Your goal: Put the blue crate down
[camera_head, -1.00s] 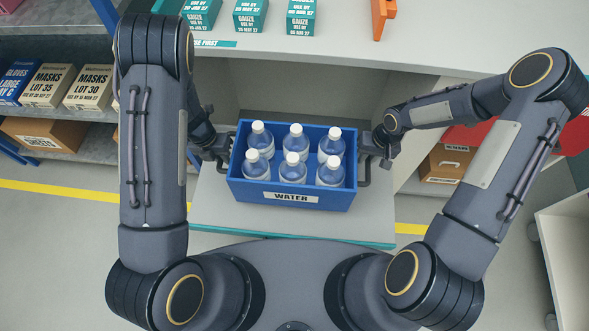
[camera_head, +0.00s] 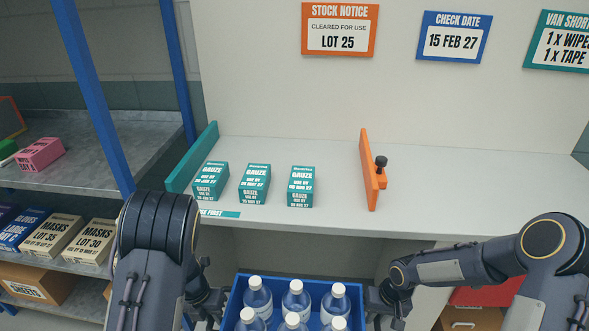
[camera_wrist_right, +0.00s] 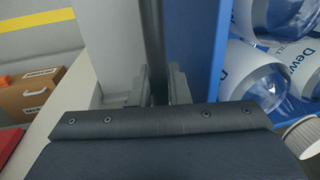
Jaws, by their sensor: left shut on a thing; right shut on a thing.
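The blue crate (camera_head: 275,287) is at the bottom edge of the head view, cut off below, with several capped water bottles (camera_head: 295,300) standing in it. Its blue wall (camera_wrist_right: 210,60) fills the middle right of the right wrist view. My left gripper (camera_head: 222,303) is shut at the crate's left side, its fingers partly hidden. My right gripper (camera_head: 372,303) is at the right side; in the wrist view its fingers (camera_wrist_right: 155,85) are shut on the crate's dark handle (camera_wrist_right: 153,35). The crate's underside is hidden, so I cannot tell whether it rests on anything.
A pale counter (camera_head: 330,220) lies beyond the crate, with three gauze boxes (camera_head: 252,184) at left and an orange divider (camera_head: 370,172) at right. Bare counter shows between them and right of the divider. A shelf rack (camera_head: 95,150) with boxes stands at left.

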